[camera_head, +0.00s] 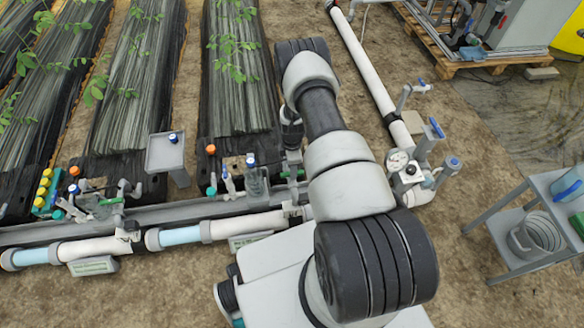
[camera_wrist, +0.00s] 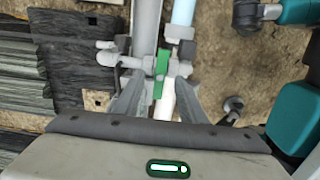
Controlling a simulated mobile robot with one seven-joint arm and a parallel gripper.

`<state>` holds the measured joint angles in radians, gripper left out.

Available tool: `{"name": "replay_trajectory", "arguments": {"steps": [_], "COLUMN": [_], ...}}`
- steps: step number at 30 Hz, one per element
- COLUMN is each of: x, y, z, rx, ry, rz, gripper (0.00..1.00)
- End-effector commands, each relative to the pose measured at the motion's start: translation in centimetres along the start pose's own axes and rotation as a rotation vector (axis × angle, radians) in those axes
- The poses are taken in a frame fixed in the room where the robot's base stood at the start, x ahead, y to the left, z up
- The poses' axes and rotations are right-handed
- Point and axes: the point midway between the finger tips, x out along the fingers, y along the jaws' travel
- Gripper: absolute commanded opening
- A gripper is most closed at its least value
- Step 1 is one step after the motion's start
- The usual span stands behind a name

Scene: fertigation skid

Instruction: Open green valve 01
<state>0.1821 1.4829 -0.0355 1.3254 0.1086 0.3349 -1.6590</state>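The green valve handle (camera_wrist: 160,64) shows in the wrist view as a narrow green piece beside the pipe line, lengthwise with the pipe in the picture. My gripper (camera_wrist: 160,88) is open, with one finger on each side of the green handle and a gap to both. I cannot tell how far the handle lies below the fingertips.
A white pipe (camera_wrist: 164,106) and a grey rail (camera_wrist: 145,20) run close to the fingers. Left of them are a fitting (camera_wrist: 120,60) and dark planting beds. In the head view, a gauge and blue-handled valves (camera_head: 408,165) stand right of my arm, and a grey cart (camera_head: 535,215) farther right.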

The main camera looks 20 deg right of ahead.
Motion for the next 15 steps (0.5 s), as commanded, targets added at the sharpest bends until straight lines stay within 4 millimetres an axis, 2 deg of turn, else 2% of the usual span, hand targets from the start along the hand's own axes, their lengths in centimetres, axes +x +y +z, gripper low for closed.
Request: {"name": "replay_trajectory", "arguments": {"steps": [5,15], "x": [0.3,2.7], "y": [0.0,-0.1], "z": [0.0,0.1], "rx": [0.000,0.001], "ry": [0.000,0.000], "rz": [0.000,-0.001], "gripper": [0.38,0.38]}}
